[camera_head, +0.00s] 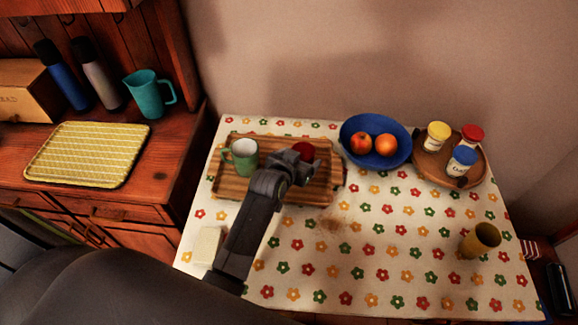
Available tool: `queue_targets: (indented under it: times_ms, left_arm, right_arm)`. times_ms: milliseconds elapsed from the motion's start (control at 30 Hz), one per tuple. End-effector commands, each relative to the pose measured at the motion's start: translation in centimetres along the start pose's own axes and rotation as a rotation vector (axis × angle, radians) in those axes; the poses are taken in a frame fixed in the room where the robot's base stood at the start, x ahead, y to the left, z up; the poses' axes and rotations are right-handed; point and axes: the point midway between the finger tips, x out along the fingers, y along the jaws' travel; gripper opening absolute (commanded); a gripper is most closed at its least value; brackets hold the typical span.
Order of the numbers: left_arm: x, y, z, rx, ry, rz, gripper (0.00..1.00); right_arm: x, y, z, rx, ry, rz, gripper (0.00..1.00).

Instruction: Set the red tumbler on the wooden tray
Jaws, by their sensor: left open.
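The wooden tray (325,194) lies on the flowered tablecloth at the back left of the table. The red tumbler (304,150) shows only in part, at the right part of the tray, behind my left gripper (299,166). The left gripper is open, right at the tumbler and over the tray. The gripper hides the tumbler's lower part and its contact with the tray, and I cannot tell whether the fingers touch it. A green mug (244,158) stands on the tray's left part. My right gripper is not in view.
A blue bowl (351,135) with fruit stands right of the tray. A round wooden tray (427,168) with several lidded jars is at the back right. The front middle of the table is clear.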

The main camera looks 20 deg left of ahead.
Motion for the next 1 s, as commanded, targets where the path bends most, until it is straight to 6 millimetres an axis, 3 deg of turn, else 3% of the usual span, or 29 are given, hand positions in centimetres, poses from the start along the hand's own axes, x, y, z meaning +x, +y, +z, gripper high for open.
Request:
queue_targets:
  times_ms: [300, 500, 700, 1000]
  left_arm:
    - [-5.5, 0.0, 0.1, -0.002, 0.001, 0.0, 0.79]
    - [-8.1, 0.0, 0.0, -0.002, 0.0, 0.0, 0.79]
    - [-9.2, 0.0, 0.0, 0.0, 0.001, 0.0, 0.79]
    - [-9.3, 0.0, 0.0, 0.0, 0.0, 0.0, 0.79]
  right_arm:
    - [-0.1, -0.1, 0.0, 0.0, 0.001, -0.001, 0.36]
    - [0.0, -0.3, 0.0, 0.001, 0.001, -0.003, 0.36]
    - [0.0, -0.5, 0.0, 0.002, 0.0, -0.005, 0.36]
    - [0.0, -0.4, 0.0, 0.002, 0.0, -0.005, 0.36]
